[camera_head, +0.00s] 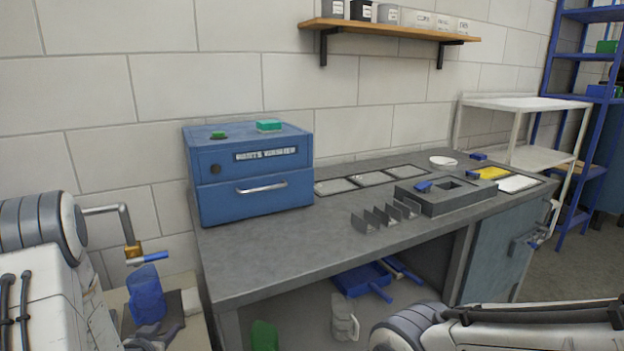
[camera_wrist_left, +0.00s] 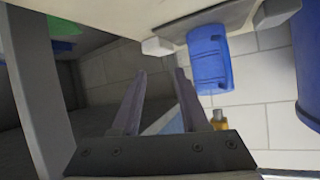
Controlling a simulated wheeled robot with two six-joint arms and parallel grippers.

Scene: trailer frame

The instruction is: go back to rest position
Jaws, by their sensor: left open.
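My left arm comes in at the left edge, and its gripper (camera_head: 150,342) seems to show only in part at the bottom, near a blue cup (camera_head: 146,296). In the left wrist view the two fingers of my left gripper (camera_wrist_left: 158,78) are apart with nothing between them. The blue cup (camera_wrist_left: 208,58) shows beyond and to the right of the fingers, upside down in that view and apart from them. My right arm crosses the bottom right; its gripper is out of view.
A grey workbench (camera_head: 290,255) carries a blue box (camera_head: 250,188), trays and a grey fixture (camera_head: 450,195). A tap (camera_head: 133,250) with a blue handle stands behind the cup. A dark mat (camera_head: 172,304) lies under the cup on a light side table.

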